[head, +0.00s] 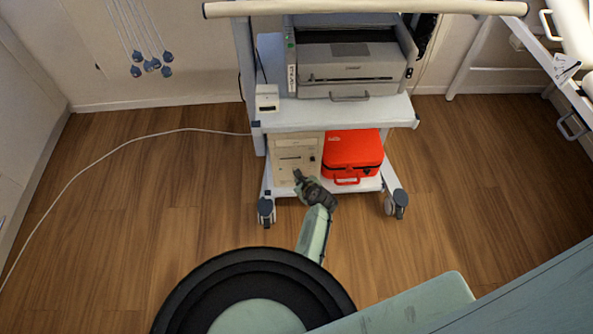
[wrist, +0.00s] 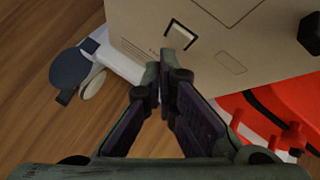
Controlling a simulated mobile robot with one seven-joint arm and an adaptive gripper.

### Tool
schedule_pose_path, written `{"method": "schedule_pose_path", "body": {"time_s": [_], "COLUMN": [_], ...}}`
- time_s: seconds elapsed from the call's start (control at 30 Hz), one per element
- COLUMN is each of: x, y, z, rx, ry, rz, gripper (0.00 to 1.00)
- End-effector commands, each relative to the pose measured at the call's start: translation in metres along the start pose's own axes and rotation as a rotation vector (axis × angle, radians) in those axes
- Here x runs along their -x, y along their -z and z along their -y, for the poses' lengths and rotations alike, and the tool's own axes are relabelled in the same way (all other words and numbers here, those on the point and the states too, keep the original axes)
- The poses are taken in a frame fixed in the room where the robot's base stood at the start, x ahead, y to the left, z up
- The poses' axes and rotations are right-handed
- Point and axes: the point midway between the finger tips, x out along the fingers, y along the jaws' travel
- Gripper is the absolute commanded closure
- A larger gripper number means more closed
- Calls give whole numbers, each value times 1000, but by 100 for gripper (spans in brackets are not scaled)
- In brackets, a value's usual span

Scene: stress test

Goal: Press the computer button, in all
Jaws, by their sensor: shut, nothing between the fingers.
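The beige computer (head: 296,150) stands on the lower shelf of a white cart, its front facing me. In the wrist view its front panel (wrist: 225,35) fills the upper part, with a square outlined feature (wrist: 182,36) just beyond my fingertips. A dark protruding knob (wrist: 310,33) sits on the panel at the right edge; I cannot tell whether it is the button. My gripper (head: 297,174) is at the lower front of the computer. In the wrist view my gripper (wrist: 163,66) is shut and empty, its tips close to the panel; contact cannot be told.
A red case (head: 352,152) stands right of the computer on the same shelf (head: 358,186). A printer (head: 352,68) is on the shelf above. Cart casters (head: 396,203) stand at the front corners. A white cable (head: 130,140) crosses the floor at left. Open wooden floor surrounds the cart.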

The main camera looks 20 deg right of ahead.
Motion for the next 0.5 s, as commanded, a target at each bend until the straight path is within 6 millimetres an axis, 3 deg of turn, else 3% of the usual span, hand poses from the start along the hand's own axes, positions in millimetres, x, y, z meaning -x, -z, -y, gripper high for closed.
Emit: {"method": "schedule_pose_path", "body": {"time_s": [0.5], "x": [-6], "y": [-4], "z": [4], "rx": [0], "ry": [0], "rz": [0], "gripper": [100]}}
